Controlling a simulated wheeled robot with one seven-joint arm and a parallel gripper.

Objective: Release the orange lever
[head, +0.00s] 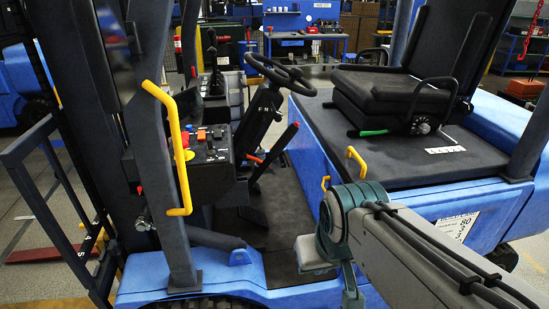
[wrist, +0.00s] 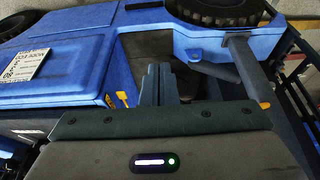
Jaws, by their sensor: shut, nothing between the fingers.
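A small orange lever handle (head: 254,158) shows in the head view beside the steering column, right of the control panel. A dark lever (head: 278,146) rises close to it, leaning right. My gripper (wrist: 165,72) shows in the wrist view with its fingers together and nothing between them. It points toward the forklift's blue body and floor opening, apart from the orange lever.
A yellow grab handle (head: 176,140) on the left pillar and a smaller one (head: 356,162) by the seat flank the cab opening. The steering wheel (head: 281,73), control panel (head: 206,158) and seat (head: 405,90) crowd the inside. The floor mat (head: 285,205) is mostly clear.

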